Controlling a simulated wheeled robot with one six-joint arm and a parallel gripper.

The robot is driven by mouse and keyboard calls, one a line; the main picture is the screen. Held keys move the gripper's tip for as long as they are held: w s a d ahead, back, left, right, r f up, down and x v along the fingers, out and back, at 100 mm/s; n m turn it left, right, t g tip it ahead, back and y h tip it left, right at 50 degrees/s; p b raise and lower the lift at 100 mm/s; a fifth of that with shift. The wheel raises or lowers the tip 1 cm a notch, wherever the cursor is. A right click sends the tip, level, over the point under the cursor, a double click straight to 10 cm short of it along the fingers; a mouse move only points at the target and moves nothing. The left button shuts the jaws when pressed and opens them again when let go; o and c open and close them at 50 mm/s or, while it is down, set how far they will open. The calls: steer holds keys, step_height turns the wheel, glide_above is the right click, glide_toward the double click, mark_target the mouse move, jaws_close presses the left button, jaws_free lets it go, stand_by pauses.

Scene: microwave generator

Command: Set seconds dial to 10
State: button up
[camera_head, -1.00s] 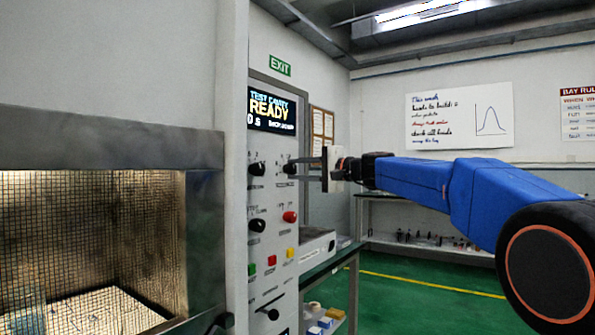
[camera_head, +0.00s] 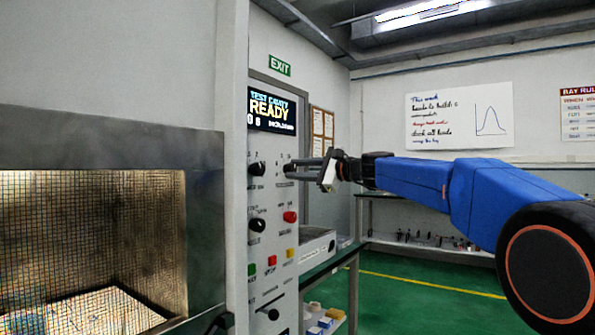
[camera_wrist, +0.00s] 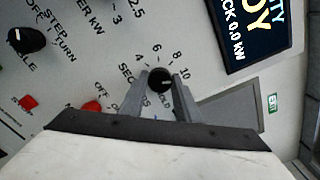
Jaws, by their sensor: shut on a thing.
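The seconds dial (camera_wrist: 161,82) is a small black round knob on the pale control panel. Printed marks 4, 6, 8 and 10 curve around it, and "SECONDS" is printed beside it. My gripper (camera_wrist: 160,84) is shut on the dial, with one finger on each side of it. In the head view my gripper (camera_head: 294,169) reaches in from the right, its fingers at the dial (camera_head: 288,169) and its body tilted. The dial's pointer is too small to read surely. The panel display (camera_head: 271,110) shows "TEST CAVITY READY"; its seconds figure is hard to read.
Another black knob (camera_head: 256,169) sits left of the dial. Below are a further black knob (camera_head: 257,225), a red knob (camera_head: 290,217) and several coloured buttons (camera_head: 271,261). The mesh-fronted cavity (camera_head: 90,240) is at left. Open floor (camera_head: 430,300) lies to the right.

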steer(key=shift+f, duration=0.1)
stand_by(0.3)
steer(key=o, duration=1)
steer(key=shift+o, duration=0.2)
steer(key=v, duration=1.7)
steer(key=shift+d, duration=0.2)
steer(key=shift+s, duration=0.15)
